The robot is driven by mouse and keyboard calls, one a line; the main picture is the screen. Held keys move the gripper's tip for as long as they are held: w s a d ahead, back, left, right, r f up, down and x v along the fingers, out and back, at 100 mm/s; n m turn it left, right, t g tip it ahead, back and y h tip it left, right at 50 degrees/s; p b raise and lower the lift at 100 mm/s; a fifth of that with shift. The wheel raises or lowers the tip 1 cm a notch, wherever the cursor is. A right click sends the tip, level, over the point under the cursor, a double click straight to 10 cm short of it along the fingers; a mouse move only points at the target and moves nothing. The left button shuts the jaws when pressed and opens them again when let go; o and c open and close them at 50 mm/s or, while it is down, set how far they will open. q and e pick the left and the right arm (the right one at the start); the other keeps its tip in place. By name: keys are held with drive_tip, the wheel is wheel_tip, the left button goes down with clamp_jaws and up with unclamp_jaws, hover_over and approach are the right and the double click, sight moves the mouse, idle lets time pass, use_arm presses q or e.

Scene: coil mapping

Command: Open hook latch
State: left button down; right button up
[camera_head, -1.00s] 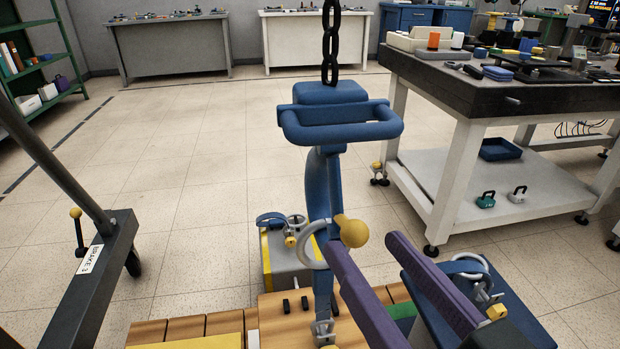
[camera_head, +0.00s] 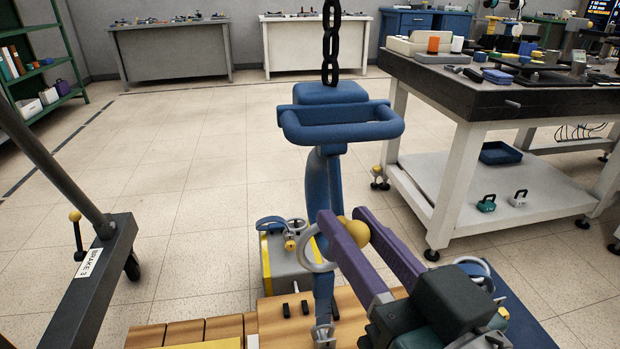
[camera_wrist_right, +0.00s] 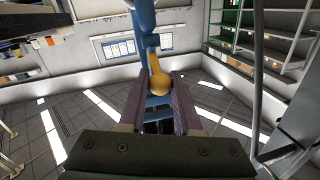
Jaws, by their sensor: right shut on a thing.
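A blue lifting hook (camera_head: 319,180) with a wide blue handle (camera_head: 340,131) hangs from a dark chain (camera_head: 331,45). A yellow ball knob (camera_head: 357,233) sits on the right side of the hook. My right gripper (camera_head: 346,222) has its two purple fingers on either side of the knob and is shut on it. The right wrist view shows the knob (camera_wrist_right: 159,84) between the finger ends, with the blue hook behind it. A grey ring (camera_head: 309,250) beside the hook is partly covered by a finger. My left gripper is out of view.
A wooden pallet (camera_head: 225,328) lies below the hook, with a grey and yellow block (camera_head: 285,262) behind it. A dark cart frame labelled "BRAKE 3" (camera_head: 88,263) stands left. A white-legged table (camera_head: 462,175) stands right. The floor between is open.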

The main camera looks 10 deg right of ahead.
clamp_jaws()
idle(0.8)
